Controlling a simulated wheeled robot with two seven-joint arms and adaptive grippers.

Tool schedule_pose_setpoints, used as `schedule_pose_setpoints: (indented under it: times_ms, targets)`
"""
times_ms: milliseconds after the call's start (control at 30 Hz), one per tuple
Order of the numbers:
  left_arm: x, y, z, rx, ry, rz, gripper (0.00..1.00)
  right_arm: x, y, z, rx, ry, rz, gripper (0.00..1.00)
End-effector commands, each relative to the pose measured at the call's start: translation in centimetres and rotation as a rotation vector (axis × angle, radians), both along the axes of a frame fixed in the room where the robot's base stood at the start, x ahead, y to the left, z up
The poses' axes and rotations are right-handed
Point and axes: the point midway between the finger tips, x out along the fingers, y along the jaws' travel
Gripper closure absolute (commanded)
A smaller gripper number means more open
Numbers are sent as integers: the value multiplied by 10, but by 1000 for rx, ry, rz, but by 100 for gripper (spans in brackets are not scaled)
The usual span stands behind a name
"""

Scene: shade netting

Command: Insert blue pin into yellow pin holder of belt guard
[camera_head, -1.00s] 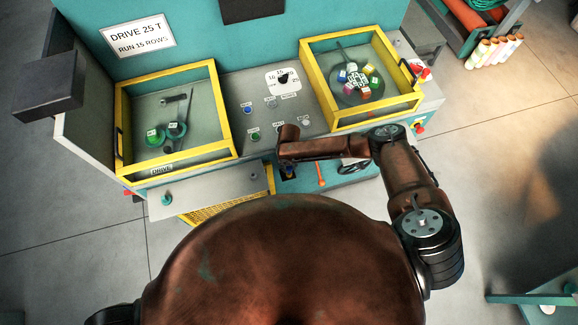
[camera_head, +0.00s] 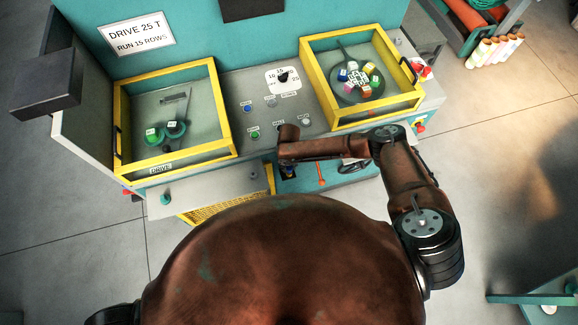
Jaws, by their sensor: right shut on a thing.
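My right arm comes in from the right and bends back to the left over the front of the machine. My right gripper (camera_head: 288,172) points down at the machine's front edge and is small and mostly hidden by my forearm. It is shut, with a small patch of blue at its fingers that looks like the blue pin. The yellow mesh belt guard (camera_head: 228,208) shows below the front panel, largely covered by my own body. A narrow yellow part (camera_head: 270,178) stands just left of the gripper; I cannot tell whether it is the pin holder. My left gripper is out of view.
Two yellow-framed boxes, left (camera_head: 226,118) and right (camera_head: 318,84), flank a grey panel with a dial (camera_head: 283,78) and buttons. A teal shelf (camera_head: 345,178) with an orange-handled tool (camera_head: 320,174) lies right of the gripper. Open floor (camera_head: 490,170) is at right.

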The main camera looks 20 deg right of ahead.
Motion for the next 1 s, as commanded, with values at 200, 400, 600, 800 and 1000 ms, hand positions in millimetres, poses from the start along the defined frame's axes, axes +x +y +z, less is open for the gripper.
schedule_pose_setpoints:
  times_ms: [200, 400, 600, 800, 1000]
  targets:
    - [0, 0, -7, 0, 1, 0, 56, 0, 0, -8, 0, 0, 0, 100]
    - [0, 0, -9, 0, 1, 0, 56, 0, 0, -11, 0, 0, 0, 74]
    - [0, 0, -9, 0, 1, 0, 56, 0, 0, -10, 0, 0, 0, 60]
    - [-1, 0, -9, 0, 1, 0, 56, 0, 0, -10, 0, 0, 0, 56]
    - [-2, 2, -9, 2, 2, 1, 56, 0, 0, -6, 1, -1, 0, 56]
